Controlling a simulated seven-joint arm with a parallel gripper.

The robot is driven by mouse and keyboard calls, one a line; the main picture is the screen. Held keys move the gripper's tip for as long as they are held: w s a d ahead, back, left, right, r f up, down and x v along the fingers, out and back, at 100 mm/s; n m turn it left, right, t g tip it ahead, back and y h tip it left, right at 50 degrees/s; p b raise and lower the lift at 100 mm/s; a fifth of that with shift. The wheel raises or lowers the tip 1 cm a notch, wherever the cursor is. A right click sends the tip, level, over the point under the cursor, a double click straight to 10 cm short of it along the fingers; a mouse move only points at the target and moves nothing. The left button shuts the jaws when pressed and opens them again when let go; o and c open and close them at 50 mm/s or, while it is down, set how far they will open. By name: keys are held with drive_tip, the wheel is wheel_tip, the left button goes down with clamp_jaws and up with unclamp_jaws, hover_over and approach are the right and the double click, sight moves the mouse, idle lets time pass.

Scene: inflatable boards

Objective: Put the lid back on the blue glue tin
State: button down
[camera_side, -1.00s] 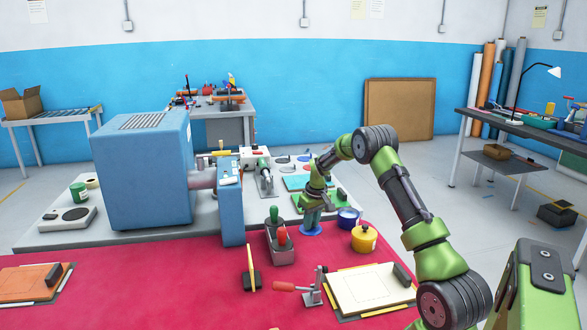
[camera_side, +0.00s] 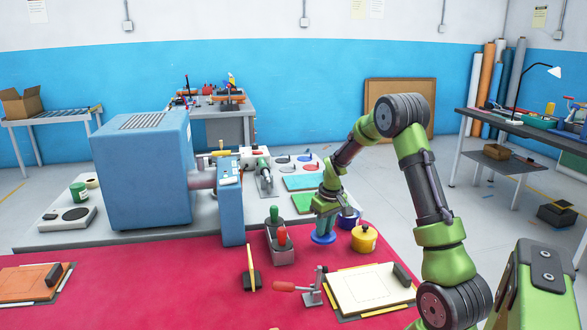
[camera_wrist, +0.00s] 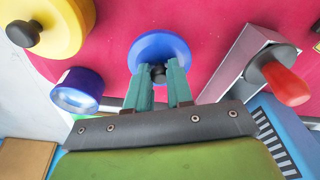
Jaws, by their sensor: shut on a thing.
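My gripper (camera_side: 324,229) is shut on the knob of a round blue lid (camera_side: 317,239). In the wrist view, the teal fingers (camera_wrist: 159,76) pinch the dark knob at the middle of the lid (camera_wrist: 147,46). The lid is held roughly level over the red mat; its exact height is hard to tell. The blue glue tin (camera_side: 352,221) stands just right of and behind the lid in the side view, partly hidden by my gripper. It also shows in the wrist view (camera_wrist: 75,98), left of the fingers, apart from the lid.
A yellow tin (camera_side: 364,240) with a dark-knobbed lid stands right of the blue lid. A grey holder (camera_side: 284,252) with green- and red-handled tools is on the left. A toggle clamp (camera_side: 312,296) and framed board (camera_side: 367,290) lie in front on the red mat (camera_side: 180,290).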

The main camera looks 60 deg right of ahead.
drive_tip(key=s+a, duration=0.2)
drive_tip(key=s, duration=0.1)
drive_tip(key=s+a, duration=0.1)
drive_tip(key=shift+s+a+r, duration=0.25)
drive_tip(key=shift+s+r, duration=0.05)
drive_tip(key=shift+s, duration=0.1)
drive_tip(key=w+d+r, duration=0.2)
drive_tip(key=d+r, duration=0.2)
drive_tip(key=d, duration=0.5)
drive_tip(key=w+d+r, duration=0.1)
drive_tip(key=d+r, duration=0.2)
drive_tip(key=d, duration=0.6)
drive_tip(key=shift+d+f, duration=0.2)
drive_tip(key=shift+f, duration=2.9)
drive_tip(key=shift+f, duration=0.15)
drive_tip(key=c, duration=0.9)
unclamp_jaws()
drive_tip(key=shift+o, duration=0.4)
